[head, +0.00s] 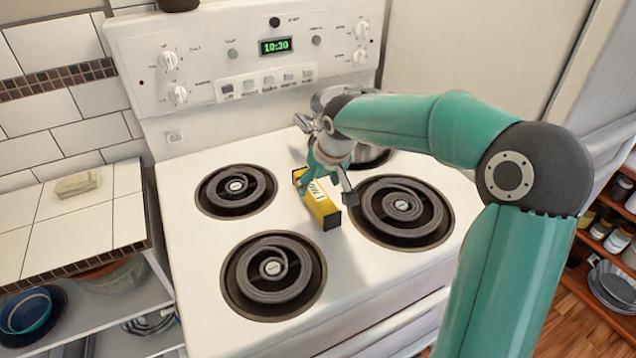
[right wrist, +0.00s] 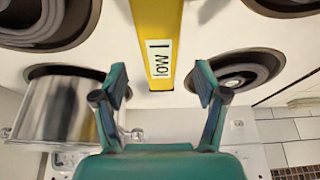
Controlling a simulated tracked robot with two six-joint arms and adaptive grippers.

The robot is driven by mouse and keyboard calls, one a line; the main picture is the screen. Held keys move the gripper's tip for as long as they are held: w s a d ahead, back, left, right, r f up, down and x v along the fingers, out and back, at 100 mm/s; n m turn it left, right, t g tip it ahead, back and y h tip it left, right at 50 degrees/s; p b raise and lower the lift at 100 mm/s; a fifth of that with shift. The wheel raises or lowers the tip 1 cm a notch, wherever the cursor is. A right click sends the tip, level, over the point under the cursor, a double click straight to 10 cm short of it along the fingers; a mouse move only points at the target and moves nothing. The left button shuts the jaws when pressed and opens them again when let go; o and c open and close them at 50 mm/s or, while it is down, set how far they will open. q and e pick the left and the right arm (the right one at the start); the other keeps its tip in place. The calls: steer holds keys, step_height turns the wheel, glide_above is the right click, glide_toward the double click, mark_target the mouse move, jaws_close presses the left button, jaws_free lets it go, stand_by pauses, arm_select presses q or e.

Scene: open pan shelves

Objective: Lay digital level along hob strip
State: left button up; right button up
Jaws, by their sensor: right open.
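The digital level (head: 323,207) is a yellow bar with a black end and a white label. It lies on the white hob strip (head: 296,222) between the left and right burners, running front to back. In the right wrist view the level (right wrist: 162,30) comes in from the top, and its near end shows between the fingertips. My right gripper (head: 326,188) is over the level, its fingers apart, one on each side. The right wrist view shows the open jaws (right wrist: 160,82) with a gap on both sides of the bar. My left gripper is not in view.
Coil burners (head: 270,268) (head: 402,205) flank the strip. A shiny metal pot (right wrist: 62,108) stands on the back right burner, partly hidden by my arm in the head view. The control panel (head: 250,60) rises behind. A tiled counter (head: 75,225) with a sponge (head: 77,185) is at left.

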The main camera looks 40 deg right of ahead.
steer(key=shift+p+v, duration=0.7)
steer(key=shift+v, duration=0.85)
steer(key=v, duration=1.2)
steer(key=shift+s+f, duration=0.1)
steer(key=shift+f, duration=0.05)
